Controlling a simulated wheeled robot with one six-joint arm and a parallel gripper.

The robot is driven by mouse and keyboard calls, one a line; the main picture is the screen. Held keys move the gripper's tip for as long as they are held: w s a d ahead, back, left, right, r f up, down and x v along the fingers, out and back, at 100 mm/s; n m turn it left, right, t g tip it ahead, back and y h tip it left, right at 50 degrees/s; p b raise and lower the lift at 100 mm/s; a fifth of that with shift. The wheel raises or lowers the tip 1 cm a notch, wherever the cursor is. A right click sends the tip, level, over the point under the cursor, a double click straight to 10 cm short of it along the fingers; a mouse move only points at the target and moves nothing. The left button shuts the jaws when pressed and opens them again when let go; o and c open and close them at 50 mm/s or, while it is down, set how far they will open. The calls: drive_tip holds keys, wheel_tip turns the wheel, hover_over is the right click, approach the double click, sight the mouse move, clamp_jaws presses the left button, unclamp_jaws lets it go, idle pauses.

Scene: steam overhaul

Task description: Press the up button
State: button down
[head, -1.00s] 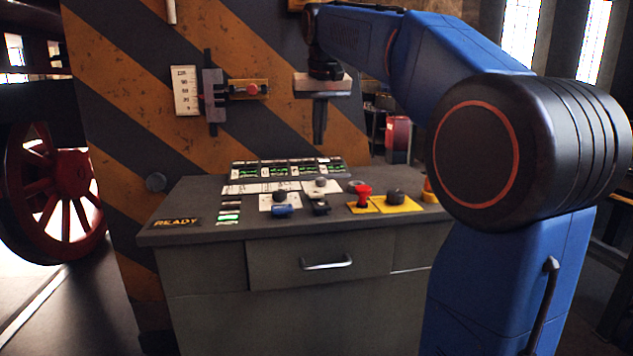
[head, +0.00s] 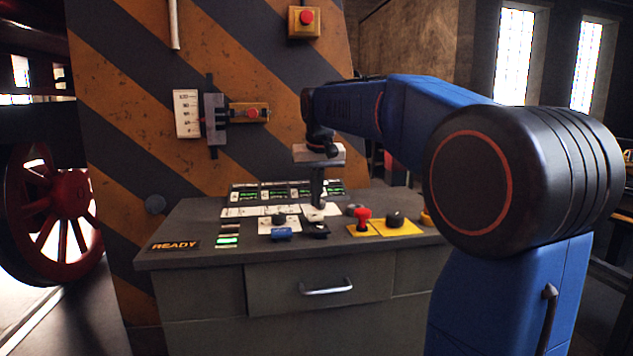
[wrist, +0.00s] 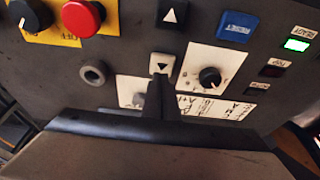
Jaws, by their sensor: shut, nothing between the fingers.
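The up button is white with a dark triangle pointing to the console's far side. It shows in the wrist view (wrist: 163,65) and, partly hidden by the fingers, in the head view (head: 313,213). My gripper (head: 318,205) is shut and empty, pointing down over it. In the wrist view the fingertips (wrist: 160,79) overlap the button's edge; I cannot tell whether they touch or press it. A black button (wrist: 174,14) with a white triangle pointing the opposite way sits nearer the console's front; it also shows in the head view (head: 318,230).
A black dial (wrist: 210,77) and a blue button (wrist: 235,26) lie beside the buttons. A red knob (head: 363,218) and a black knob (head: 395,218) on yellow plates stand to the right. The striped wall (head: 260,120) rises behind.

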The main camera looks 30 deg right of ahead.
sight(316, 216)
drive_tip(key=shift+f, duration=1.2)
drive_tip(key=shift+s+f, duration=0.15)
drive_tip(key=shift+f, duration=1.15)
wheel_tip(316, 216, up, 6)
drive_tip(key=shift+r, duration=0.25)
drive_tip(key=v, duration=0.8)
drive_tip(key=shift+s+r, duration=0.25)
drive_tip(key=shift+r, duration=0.1)
drive_tip(key=shift+a, duration=0.1)
idle(3.7)
